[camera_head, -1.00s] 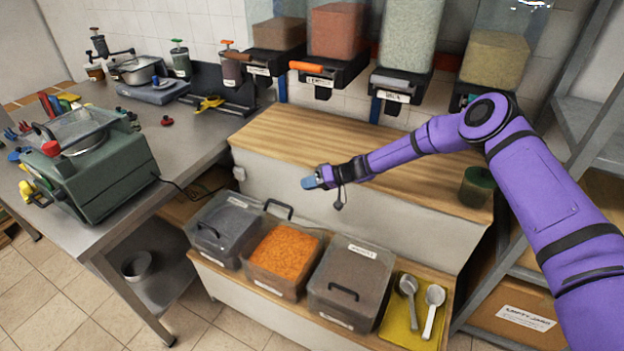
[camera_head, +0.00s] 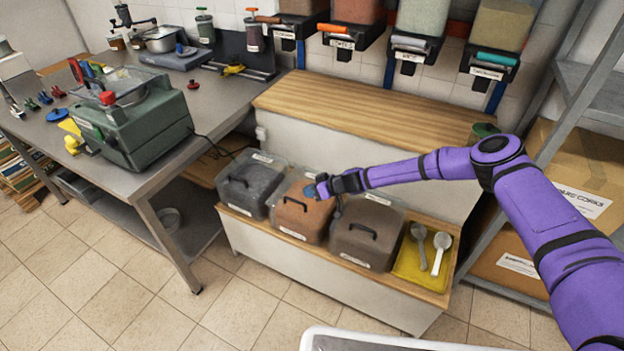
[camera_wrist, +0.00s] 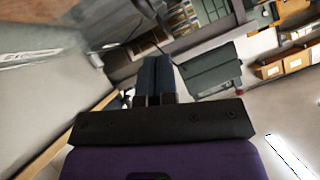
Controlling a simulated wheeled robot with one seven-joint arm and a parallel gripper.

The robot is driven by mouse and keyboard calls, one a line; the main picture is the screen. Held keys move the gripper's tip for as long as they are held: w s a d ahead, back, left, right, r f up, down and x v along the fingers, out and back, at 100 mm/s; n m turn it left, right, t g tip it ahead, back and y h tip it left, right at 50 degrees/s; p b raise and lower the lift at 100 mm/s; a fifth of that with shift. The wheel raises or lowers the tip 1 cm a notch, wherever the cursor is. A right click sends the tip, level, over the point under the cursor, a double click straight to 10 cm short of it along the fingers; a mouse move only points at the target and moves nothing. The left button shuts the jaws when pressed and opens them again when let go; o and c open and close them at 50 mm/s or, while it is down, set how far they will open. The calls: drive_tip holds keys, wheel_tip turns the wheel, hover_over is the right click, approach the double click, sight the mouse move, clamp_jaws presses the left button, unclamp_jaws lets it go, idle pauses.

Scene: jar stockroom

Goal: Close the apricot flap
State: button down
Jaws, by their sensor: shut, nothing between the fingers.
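The middle bin (camera_head: 288,222) holds orange contents, and its clear lid with a dark handle (camera_head: 296,204) now lies over it; I cannot tell if it is fully seated. No readable label names the apricot flap. An orange flap (camera_head: 333,28) also shows on a wall dispenser at the back, and it looks level. My gripper (camera_head: 320,187) is over the right rear part of the middle bin, shut and empty; whether it touches the lid is unclear. In the wrist view its two dark fingers (camera_wrist: 157,63) are together.
Lidded bins stand left (camera_head: 247,184) and right (camera_head: 366,235) of the middle one. A yellow tray (camera_head: 408,271) with two scoops is at the right. A wooden counter (camera_head: 375,120) rises behind. A steel bench (camera_head: 125,178) stands left. The floor in front is mostly clear.

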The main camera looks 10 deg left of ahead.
drive_tip(key=shift+s+a+f, duration=0.1)
drive_tip(key=shift+s+f, duration=0.2)
drive_tip(key=shift+f, duration=0.55)
drive_tip(key=shift+s+a+f, duration=0.1)
drive_tip(key=shift+s+f, duration=0.25)
drive_tip(key=shift+f, duration=0.55)
drive_tip(key=shift+s+a+f, duration=0.1)
drive_tip(key=shift+s+f, duration=0.2)
drive_tip(key=shift+f, duration=0.55)
drive_tip(key=shift+s+f, duration=0.1)
